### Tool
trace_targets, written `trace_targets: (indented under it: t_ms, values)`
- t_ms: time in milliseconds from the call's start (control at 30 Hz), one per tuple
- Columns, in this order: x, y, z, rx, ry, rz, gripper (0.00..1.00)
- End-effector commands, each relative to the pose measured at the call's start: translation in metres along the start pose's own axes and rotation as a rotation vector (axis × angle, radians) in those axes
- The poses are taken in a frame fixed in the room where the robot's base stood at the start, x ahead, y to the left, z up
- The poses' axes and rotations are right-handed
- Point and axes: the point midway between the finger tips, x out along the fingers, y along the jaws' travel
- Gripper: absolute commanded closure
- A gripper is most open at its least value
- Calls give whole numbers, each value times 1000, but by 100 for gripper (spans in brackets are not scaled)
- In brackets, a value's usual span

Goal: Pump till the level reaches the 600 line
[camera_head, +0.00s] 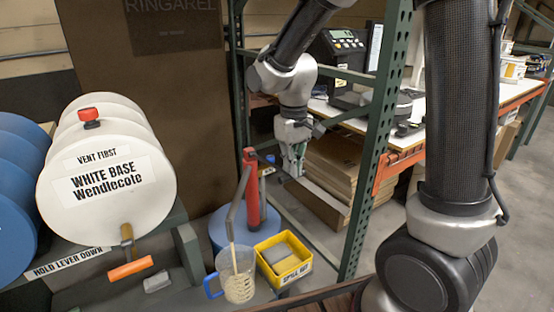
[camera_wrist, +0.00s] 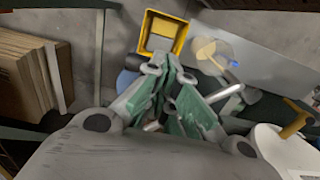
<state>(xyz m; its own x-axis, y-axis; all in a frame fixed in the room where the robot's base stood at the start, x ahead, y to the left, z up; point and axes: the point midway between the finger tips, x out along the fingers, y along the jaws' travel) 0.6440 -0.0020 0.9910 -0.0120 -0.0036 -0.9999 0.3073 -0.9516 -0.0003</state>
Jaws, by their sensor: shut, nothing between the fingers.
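A red hand pump (camera_head: 252,190) stands on a blue drum (camera_head: 218,232). Its grey spout (camera_head: 233,210) slants down over a clear measuring jug (camera_head: 238,286) with a blue handle. The jug has cream contents or markings; I cannot read the level or the 600 line. In the wrist view the jug (camera_wrist: 208,52) shows at the upper right, beside the grey spout (camera_wrist: 226,93). A dark lever (camera_head: 265,146) reaches right from the pump's top. My gripper (camera_head: 294,168) is shut and empty, right of the pump; its green-padded fingers (camera_wrist: 172,68) meet in the wrist view.
A yellow spill bin (camera_head: 283,262) sits right of the jug. A white drum (camera_head: 105,180) with red vent cap (camera_head: 89,117) and orange-handled tap (camera_head: 130,268) lies at left. A green rack post (camera_head: 375,140) and stacked cardboard (camera_head: 340,172) stand near my arm.

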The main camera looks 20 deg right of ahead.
Motion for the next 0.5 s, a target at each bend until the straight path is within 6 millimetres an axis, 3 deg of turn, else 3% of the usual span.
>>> trace_targets:
  t_ms: [33,500]
  values:
    - [1,0,-7,-3,21,1,100]
    - [33,0,-10,-5,24,2,100]
